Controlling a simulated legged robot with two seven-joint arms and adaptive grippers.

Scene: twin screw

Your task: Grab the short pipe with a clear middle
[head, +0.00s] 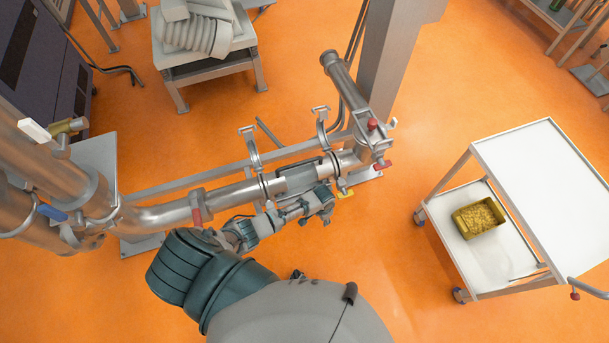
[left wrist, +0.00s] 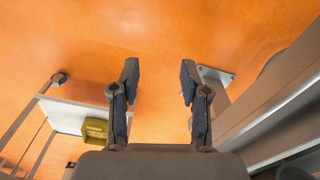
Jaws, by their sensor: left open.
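The short pipe with the clear middle (head: 297,179) appears to sit in the line of metal pipe, between two raised open clamps, a left one (head: 250,148) and a right one (head: 322,128). Its middle is small and partly hidden, so its clearness is hard to make out. My left gripper (head: 324,203) is just in front of the pipe's right part in the head view; I cannot tell whether they touch. In the left wrist view my left gripper (left wrist: 160,82) is open, with only orange floor between its fingers. My right gripper is not in view.
A long metal pipe (head: 160,216) runs left of the short pipe, with a red-handled valve (head: 197,210). A grey post (head: 392,60) stands behind. A white cart (head: 540,165) with a yellow bin (head: 479,217) stands right.

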